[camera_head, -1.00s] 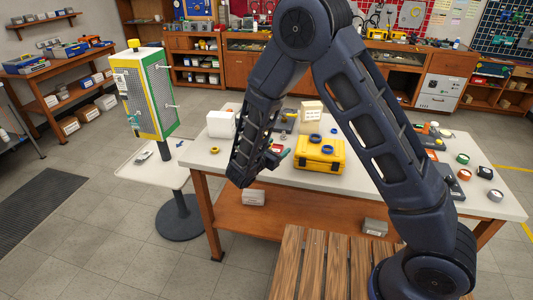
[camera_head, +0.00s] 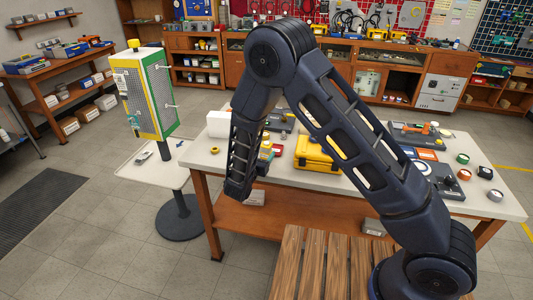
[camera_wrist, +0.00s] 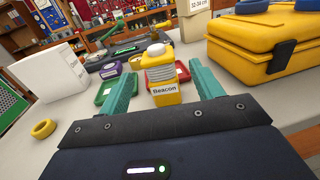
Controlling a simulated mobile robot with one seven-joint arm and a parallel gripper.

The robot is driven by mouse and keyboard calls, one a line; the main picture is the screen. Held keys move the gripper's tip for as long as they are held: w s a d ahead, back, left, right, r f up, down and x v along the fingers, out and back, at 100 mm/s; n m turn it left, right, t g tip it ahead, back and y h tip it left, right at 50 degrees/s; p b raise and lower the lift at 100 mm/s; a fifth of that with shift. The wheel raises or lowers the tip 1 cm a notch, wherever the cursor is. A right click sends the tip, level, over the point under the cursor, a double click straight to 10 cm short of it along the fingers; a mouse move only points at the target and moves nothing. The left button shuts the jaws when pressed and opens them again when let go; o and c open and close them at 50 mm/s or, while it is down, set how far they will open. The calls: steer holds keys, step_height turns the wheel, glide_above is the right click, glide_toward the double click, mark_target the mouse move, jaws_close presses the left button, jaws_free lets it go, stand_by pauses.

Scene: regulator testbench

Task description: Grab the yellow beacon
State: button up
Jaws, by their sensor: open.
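The yellow beacon (camera_wrist: 161,78), with a white cap and a label reading "Beacon", stands upright in the wrist view. My gripper (camera_wrist: 161,70) is open, its two teal fingers on either side of the beacon in the picture. Gaps show between both fingers and the beacon. I cannot tell how deep the beacon sits between them. In the head view my arm hides most of the gripper, and I cannot clearly make out the beacon there.
A yellow case (camera_wrist: 258,45) stands close on the right; it also shows in the head view (camera_head: 313,152). Green (camera_wrist: 110,90) and red (camera_wrist: 178,74) pieces lie around the beacon. A yellow ring (camera_wrist: 43,128) and a white box (camera_wrist: 48,72) are left on the table (camera_head: 222,166).

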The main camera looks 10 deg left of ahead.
mark_target(264, 150)
steer(key=w, duration=0.5)
steer(key=shift+d+r, duration=0.15)
steer(key=shift+d, duration=0.2)
steer(key=shift+s, duration=0.1)
steer(key=shift+c, duration=0.4)
steer(key=c, duration=1.1)
